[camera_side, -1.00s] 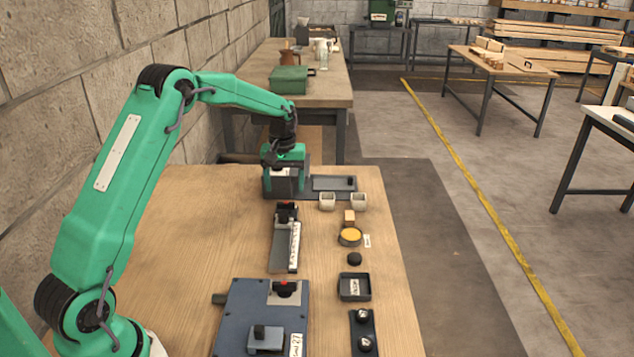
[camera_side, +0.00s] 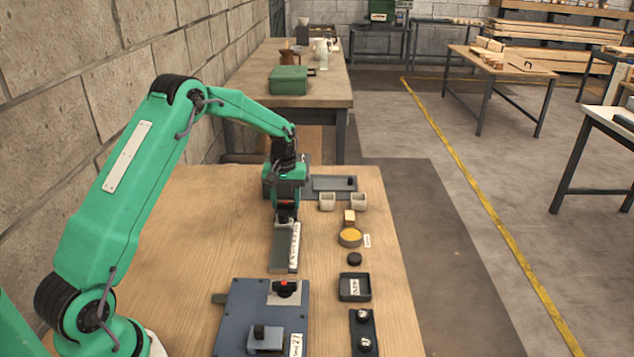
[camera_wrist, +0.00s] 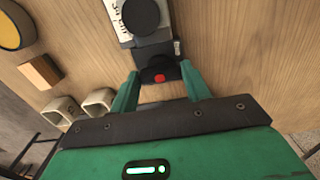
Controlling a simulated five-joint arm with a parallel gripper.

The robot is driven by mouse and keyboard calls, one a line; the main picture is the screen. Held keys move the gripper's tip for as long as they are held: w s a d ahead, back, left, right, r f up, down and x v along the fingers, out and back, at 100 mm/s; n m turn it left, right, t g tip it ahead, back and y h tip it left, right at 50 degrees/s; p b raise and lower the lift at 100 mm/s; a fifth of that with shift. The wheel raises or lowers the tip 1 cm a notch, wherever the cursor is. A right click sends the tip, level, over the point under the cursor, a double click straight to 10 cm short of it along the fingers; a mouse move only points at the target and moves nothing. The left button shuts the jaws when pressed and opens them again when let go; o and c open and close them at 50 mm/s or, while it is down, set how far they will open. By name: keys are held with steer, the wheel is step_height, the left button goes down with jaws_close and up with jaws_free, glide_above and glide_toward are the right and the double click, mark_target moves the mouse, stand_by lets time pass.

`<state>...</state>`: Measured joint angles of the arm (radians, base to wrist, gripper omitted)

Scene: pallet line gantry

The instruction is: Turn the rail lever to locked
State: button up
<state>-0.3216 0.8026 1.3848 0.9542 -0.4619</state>
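A dark rail (camera_side: 279,255) with a white label lies on the wooden table. At its far end is a black block with a red spot, which I take to be the rail lever; it shows between my fingers in the wrist view (camera_wrist: 159,75). In the side view my gripper (camera_side: 286,214) is over that end and mostly hides the block. In the wrist view my gripper (camera_wrist: 158,82) is open, with one green finger on each side of the block. I cannot tell whether the fingers touch it. A dark round piece (camera_wrist: 140,14) shows on the rail beyond.
A blue box (camera_side: 236,320) with a red-topped black part (camera_side: 285,288) stands nearer the camera. Two pale cups (camera_side: 327,201), a wooden cube (camera_side: 349,217), a yellow-topped round dish (camera_side: 350,237) and a black tray (camera_side: 355,287) line the right side. A grey tray (camera_side: 333,183) lies behind.

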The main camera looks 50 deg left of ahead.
steer(key=c, duration=0.4)
steer(key=shift+o, duration=0.2)
steer(key=shift+m, duration=0.5)
steer(key=m, duration=0.3)
steer(key=shift+m, duration=0.3)
steer(key=m, duration=1.3)
steer(key=shift+m, duration=0.3)
